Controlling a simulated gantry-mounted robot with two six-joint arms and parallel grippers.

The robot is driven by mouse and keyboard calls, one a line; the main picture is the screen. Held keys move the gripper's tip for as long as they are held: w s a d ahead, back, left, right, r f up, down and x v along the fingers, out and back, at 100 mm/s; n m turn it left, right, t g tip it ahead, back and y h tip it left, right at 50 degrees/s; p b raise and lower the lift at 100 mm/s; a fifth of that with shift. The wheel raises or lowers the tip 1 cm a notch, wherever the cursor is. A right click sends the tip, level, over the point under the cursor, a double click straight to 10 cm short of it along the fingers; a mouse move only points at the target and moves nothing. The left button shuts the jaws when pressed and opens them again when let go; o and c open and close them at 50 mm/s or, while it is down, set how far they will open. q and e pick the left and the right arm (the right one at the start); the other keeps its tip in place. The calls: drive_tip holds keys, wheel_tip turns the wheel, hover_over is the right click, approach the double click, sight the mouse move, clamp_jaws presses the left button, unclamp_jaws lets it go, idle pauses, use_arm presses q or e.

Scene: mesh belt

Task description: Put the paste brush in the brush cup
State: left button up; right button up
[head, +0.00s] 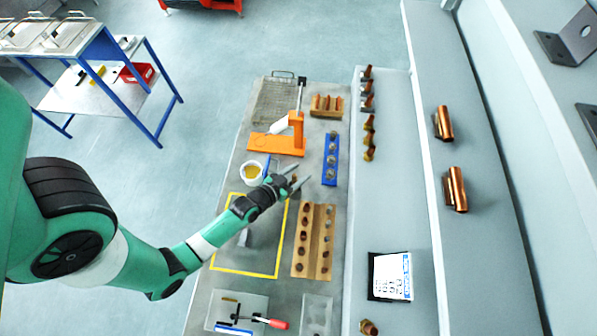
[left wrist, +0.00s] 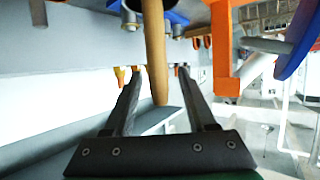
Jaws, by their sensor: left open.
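My left gripper (head: 298,178) is open over the mat, just left of the blue rack. In the left wrist view a tan wooden handle, apparently the paste brush (left wrist: 155,55), runs down from the top edge between the open fingers (left wrist: 160,88), with a gap on each side. Its bristle end is not visible. A white round pot with yellow contents (head: 251,171) stands left of the gripper; a small blue item (head: 271,164) is partly hidden beside it. I cannot tell which thing is the brush cup. My right gripper is not in view.
An orange stand (head: 278,145) is behind the gripper; its post (left wrist: 222,50) shows in the left wrist view. A blue rack (head: 330,160) with several metal pieces is to the right. A wooden block (head: 314,240) and yellow-outlined area (head: 247,274) lie nearer.

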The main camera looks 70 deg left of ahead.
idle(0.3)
use_arm(q)
drive_tip(key=s+d+b, duration=0.4)
drive_tip(key=s, duration=0.3)
drive_tip(key=shift+s+d, duration=0.15)
drive_tip(key=shift+f, duration=0.15)
